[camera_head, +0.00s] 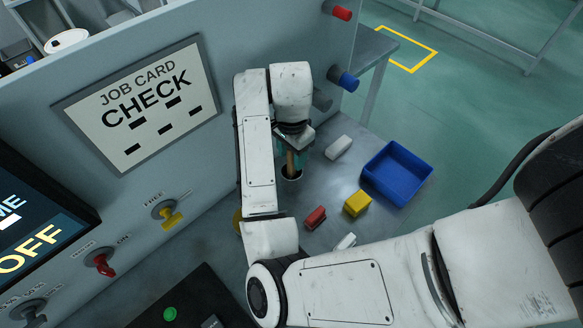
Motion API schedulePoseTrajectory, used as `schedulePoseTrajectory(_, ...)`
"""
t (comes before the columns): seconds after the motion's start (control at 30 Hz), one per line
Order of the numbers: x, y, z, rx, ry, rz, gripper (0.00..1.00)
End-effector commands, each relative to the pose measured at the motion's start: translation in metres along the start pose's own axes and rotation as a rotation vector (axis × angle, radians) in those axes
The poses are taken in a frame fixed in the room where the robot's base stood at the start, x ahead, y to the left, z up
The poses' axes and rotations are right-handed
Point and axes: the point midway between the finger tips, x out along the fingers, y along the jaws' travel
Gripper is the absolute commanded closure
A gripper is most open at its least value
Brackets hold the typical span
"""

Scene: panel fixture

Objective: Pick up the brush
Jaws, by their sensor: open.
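A tan upright handle, which looks like the brush (290,161), stands in a dark round cup or hole (291,174) on the grey table. Its lower end is hidden inside. My gripper (290,152) points down at the handle's upper part, with teal-green fingers at its sides. The jaws are open, and the handle seems to be between or just beside them. My gripper's body hides the handle's top, and I cannot tell whether the fingers touch it.
A blue bin (398,172) stands right of the cup. A yellow block (357,203), a red block (315,217) and white blocks (338,147) lie on the table (325,190). A panel with a job card (140,103), knobs and switches rises at left.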

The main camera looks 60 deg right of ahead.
Motion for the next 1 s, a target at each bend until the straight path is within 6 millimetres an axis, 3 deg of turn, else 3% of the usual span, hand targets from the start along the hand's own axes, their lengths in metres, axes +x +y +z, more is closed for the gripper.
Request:
schedulePoseTrajectory(0.1, 0.0130, 0.0007, -0.0003, -0.001, 0.001, 0.002, 0.51)
schedulePoseTrajectory(0.4, 0.0148, 0.0003, 0.0003, 0.000, -0.001, 0.000, 0.51)
schedulePoseTrajectory(0.9, 0.0146, 0.0003, 0.0002, 0.000, -0.001, 0.000, 0.99)
schedulePoseTrajectory(1.0, 0.0146, 0.0003, 0.0002, 0.000, -0.001, 0.000, 1.00)
